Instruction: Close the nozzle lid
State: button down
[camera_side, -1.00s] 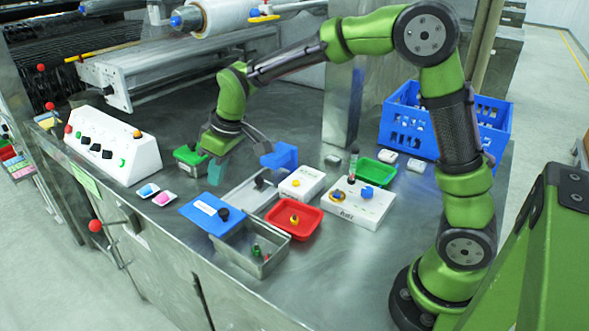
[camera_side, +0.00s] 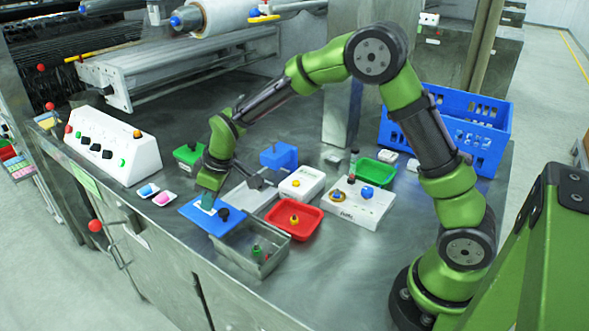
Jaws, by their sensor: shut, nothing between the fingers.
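A flat blue lid (camera_side: 190,209) with a black knob (camera_side: 223,214) lies at the far-left side of an open metal box (camera_side: 283,258). It covers none of the box's opening that I can see, and a few small green and red items show inside. I cannot tell for certain that this is the nozzle lid. My gripper (camera_side: 208,201) points down with its teal fingertips shut and empty, over the blue lid just left of the knob. Whether the fingertips touch the lid is too small to tell.
A red tray (camera_side: 309,229) and a white box with buttons (camera_side: 361,211) stand right of the metal box. A blue block (camera_side: 278,156) and a green bin (camera_side: 187,152) stand behind. A white button panel (camera_side: 140,150) is left; a blue crate (camera_side: 490,145) is back right.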

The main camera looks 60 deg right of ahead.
jog(key=shift+s+d+f, duration=0.15)
jog(key=shift+s+d, duration=0.15)
jog(key=shift+s, duration=0.35)
jog(key=s, duration=1.3)
jog(key=shift+s+a, duration=0.15)
jog(key=shift+s, duration=0.1)
jog(key=w+a+r, duration=0.1)
jog(key=w+a, duration=0.1)
jog(key=w, duration=0.2)
jog(key=v, duration=1)
jog(key=s+d+r+m+t, duration=0.1)
jog(key=s+d+r+m, duration=0.2)
jog(key=s, duration=0.3)
jog(key=s+d+r+m+t, duration=0.2)
jog(key=s+d+r+m, duration=0.1)
jog(key=s+m, duration=0.3)
jog(key=shift+s+d+t, duration=0.3)
jog(key=shift+s, duration=0.1)
